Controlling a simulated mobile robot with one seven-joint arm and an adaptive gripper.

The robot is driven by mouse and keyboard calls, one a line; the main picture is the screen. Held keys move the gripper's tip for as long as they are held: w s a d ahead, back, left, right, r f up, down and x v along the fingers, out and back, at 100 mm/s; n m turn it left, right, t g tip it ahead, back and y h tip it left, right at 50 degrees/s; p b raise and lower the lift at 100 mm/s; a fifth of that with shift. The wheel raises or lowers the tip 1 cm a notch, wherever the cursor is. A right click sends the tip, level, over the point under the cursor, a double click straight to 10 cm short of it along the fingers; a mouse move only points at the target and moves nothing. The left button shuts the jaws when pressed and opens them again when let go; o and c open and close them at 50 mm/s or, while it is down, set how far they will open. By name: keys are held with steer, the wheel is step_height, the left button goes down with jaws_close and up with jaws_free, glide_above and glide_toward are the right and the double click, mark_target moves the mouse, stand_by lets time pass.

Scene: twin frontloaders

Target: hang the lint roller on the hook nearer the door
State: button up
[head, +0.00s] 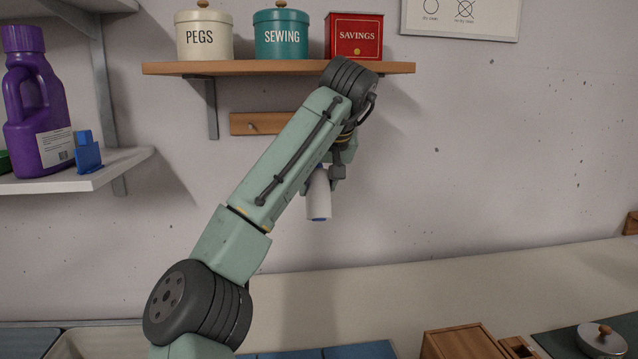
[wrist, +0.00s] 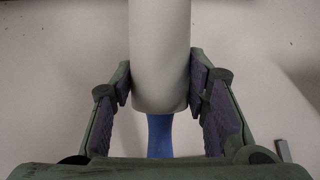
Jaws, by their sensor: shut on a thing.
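The lint roller has a white roll (head: 318,201) and blue at its ends. It hangs about upright below the shelf, in front of the wall. My gripper (head: 336,182) is shut on it. In the wrist view the fingers (wrist: 160,88) press both sides of the white roll (wrist: 160,45), near the end where the blue handle (wrist: 160,135) begins. A wooden rail (head: 236,122) is fixed to the wall under the shelf, with one peg (head: 253,127) showing. My arm hides the rail's right part and any hook there. No door is in view.
A wooden shelf (head: 160,69) above carries a PEGS tin (head: 204,38), a SEWING tin (head: 282,36) and a SAVINGS tin (head: 354,40). A left shelf (head: 100,173) holds a purple jug (head: 38,105). A wooden box (head: 462,343) stands below.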

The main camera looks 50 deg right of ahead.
steer(key=shift+w+d+f+t+h+b, duration=0.45)
steer(key=shift+f+b, duration=0.1)
steer(key=shift+b, duration=0.3)
steer(key=shift+w+d+f+t+h+b, duration=0.4)
steer(key=shift+w+t+b, duration=0.2)
steer(key=shift+b, duration=0.45)
steer(key=shift+w+d+f+h+b, duration=0.1)
steer(key=shift+w+d+h+b, duration=0.2)
steer(key=shift+b, duration=0.3)
jaws_close()
steer(key=w+d+t+b, duration=0.1)
steer(key=w+d+f+t+h+b, duration=0.1)
steer(key=w+d+b, duration=0.1)
steer(key=shift+w+d+n+t+h, duration=0.15)
steer(key=shift+w+n+t+h, duration=0.1)
steer(key=shift+w+n+t, duration=0.1)
steer(key=shift+s, duration=0.15)
steer(key=shift+r+p, duration=0.1)
steer(key=shift+p, duration=0.25)
steer(key=shift+w+d+p, duration=0.75)
steer(key=shift+w+p, duration=0.2)
steer(key=shift+p, duration=0.25)
stand_by(0.3)
